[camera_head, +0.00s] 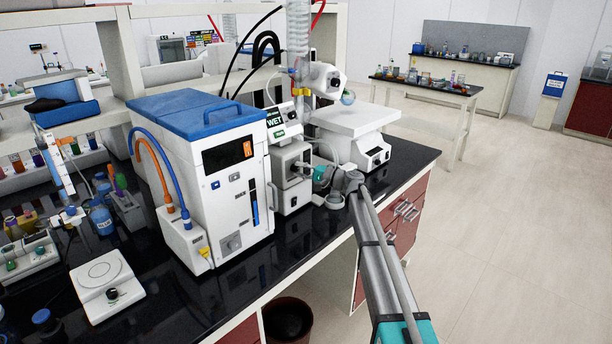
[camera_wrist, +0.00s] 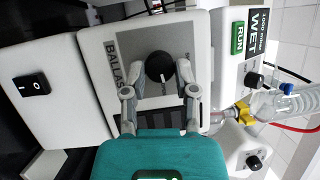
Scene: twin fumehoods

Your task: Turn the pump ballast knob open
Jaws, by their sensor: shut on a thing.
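The ballast knob (camera_wrist: 158,64) is round and black with a pale pointer mark. It sits on a grey panel lettered "BALLAST" on the white pump (camera_wrist: 202,30), seen sideways in the wrist view. My gripper (camera_wrist: 160,78) has its two grey fingers on either side of the knob and is shut on it. In the head view the pump (camera_head: 292,196) stands on the black bench, right of a large white unit with a blue lid. My gripper (camera_head: 306,168) reaches the pump's front from the right. The knob is too small to make out there.
A black rocker switch (camera_wrist: 31,86) is beside the ballast panel. A green "RUN" sign (camera_wrist: 238,38) and glassware (camera_wrist: 285,101) with a yellow clip are at right in the wrist view. The blue-lidded unit (camera_head: 215,190) stands close left of the pump. Open floor (camera_head: 500,230) lies right.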

